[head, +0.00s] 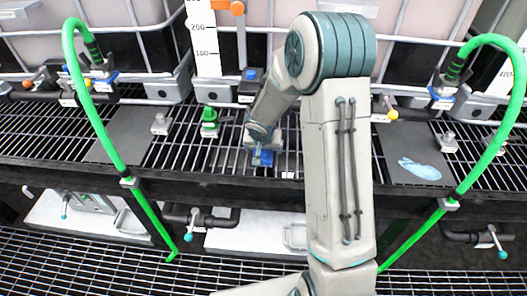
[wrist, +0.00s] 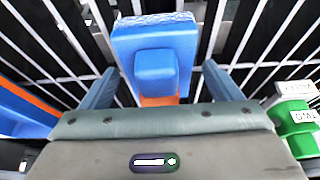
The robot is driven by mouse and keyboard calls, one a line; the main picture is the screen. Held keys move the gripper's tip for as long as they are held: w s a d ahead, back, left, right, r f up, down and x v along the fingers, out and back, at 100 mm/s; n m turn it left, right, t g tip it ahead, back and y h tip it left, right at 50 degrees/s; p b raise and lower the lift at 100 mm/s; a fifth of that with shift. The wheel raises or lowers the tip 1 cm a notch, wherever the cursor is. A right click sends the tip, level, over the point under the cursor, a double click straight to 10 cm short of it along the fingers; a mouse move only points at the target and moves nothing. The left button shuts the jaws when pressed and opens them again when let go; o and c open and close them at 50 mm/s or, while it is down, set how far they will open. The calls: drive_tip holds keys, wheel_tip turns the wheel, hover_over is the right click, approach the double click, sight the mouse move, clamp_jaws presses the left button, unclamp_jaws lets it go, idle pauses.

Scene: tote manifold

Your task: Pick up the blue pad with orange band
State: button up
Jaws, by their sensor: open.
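A blue pad (wrist: 184,42) with a raised blue block on its face and a strip of orange below that block lies between my fingers in the wrist view. In the head view, a blue piece (head: 265,158) shows on the grating beneath my gripper (head: 263,148), partly hidden by it. My gripper (wrist: 162,76) is open in the wrist view, one finger on each side of the pad, with gaps visible. I cannot tell how far the fingertips are from the grating.
A second blue object with an orange stripe (wrist: 28,108) is at the wrist view's left edge. A green labelled fitting (head: 209,123) stands left of my gripper. Green hoses (head: 101,121) arch at both sides. White tanks stand behind the dark grating (head: 180,158); my arm hides part of it.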

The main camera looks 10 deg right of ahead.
drive_tip(key=c, duration=1.1)
drive_tip(key=shift+r, duration=0.1)
drive_tip(key=shift+s+r, duration=0.15)
drive_tip(key=shift+r, duration=0.2)
wheel_tip(320, 180, up, 7)
drive_tip(key=shift+f+p, duration=0.1)
drive_tip(key=shift+p, duration=0.65)
drive_tip(key=s+a+b, duration=0.1)
drive_tip(key=s+a, duration=0.1)
drive_tip(key=s, duration=0.4)
drive_tip(key=s+a+b, duration=0.2)
drive_tip(key=s, duration=0.4)
drive_tip(key=s+a+b, duration=0.2)
drive_tip(key=s, duration=0.4)
drive_tip(key=shift+s+a+f, duration=0.1)
drive_tip(key=shift+s+f, duration=0.25)
drive_tip(key=shift+s, duration=0.05)
